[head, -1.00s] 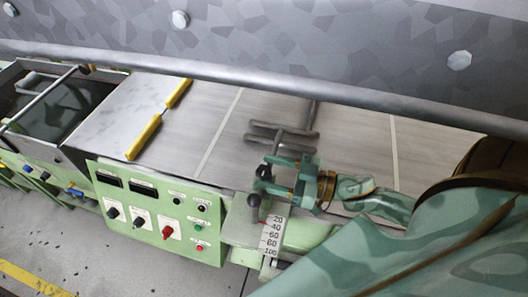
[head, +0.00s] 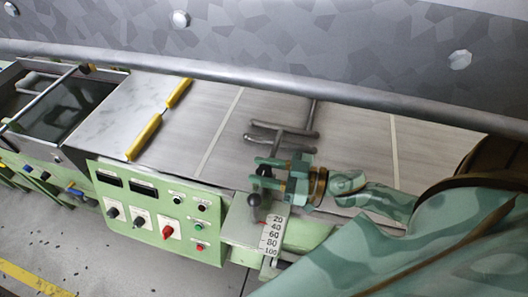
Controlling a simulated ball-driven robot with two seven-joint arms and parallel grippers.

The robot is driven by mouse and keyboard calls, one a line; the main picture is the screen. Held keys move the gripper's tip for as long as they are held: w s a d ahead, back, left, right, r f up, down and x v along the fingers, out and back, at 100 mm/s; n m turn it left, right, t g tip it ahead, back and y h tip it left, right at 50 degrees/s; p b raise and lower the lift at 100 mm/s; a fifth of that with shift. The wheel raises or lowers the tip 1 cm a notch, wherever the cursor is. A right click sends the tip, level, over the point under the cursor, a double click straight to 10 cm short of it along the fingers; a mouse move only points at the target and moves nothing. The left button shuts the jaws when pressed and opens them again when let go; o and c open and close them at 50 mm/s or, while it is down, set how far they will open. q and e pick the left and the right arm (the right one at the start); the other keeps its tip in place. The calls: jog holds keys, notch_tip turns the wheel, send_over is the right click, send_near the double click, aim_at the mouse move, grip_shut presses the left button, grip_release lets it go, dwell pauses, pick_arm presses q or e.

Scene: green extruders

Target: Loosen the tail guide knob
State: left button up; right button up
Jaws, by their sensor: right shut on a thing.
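The tail guide knob (head: 265,172) is a small dark knob near the front edge of the metal bed, right of the control panel. My right gripper (head: 268,174), green with an orange-brown wrist ring, reaches it from the right. Its fingers point left and are shut on the knob, hiding part of it. My left gripper is not in view.
A black ball (head: 254,200) stands just below the gripper, beside a white scale plate (head: 272,234). A grey metal guide frame (head: 283,133) lies just behind. A green control panel (head: 160,210) is at left; a yellow-handled bar (head: 145,138) lies across the bed.

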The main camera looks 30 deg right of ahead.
jog(key=shift+n+g+y, duration=0.3)
jog(key=shift+y, duration=0.1)
jog(key=shift+n+g+y, duration=0.6)
jog(key=shift+g, duration=0.1)
jog(key=shift+w+d+f+n+g+y+b, duration=0.1)
jog(key=shift+n+g+y+b, duration=0.6)
jog(key=shift+n+g, duration=0.3)
jog(key=n+g+b, duration=0.3)
jog(key=g+b, duration=0.2)
jog(key=n+g+b, duration=0.4)
jog(key=g+b, duration=0.1)
jog(key=g, duration=0.1)
jog(key=n+g+y+b, duration=0.1)
jog(key=n+g+b, duration=0.2)
jog(key=g+b, duration=0.3)
jog(key=shift+f+n, duration=0.25)
jog(key=shift+n, duration=0.15)
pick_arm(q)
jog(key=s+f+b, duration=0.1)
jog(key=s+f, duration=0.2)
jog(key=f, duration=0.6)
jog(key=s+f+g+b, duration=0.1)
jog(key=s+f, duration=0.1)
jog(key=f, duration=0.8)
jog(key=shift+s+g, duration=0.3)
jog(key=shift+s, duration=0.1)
pick_arm(e)
jog(key=shift+r+n+g+h, duration=0.3)
jog(key=shift+n+g+h, duration=0.5)
jog(key=shift+g, duration=0.4)
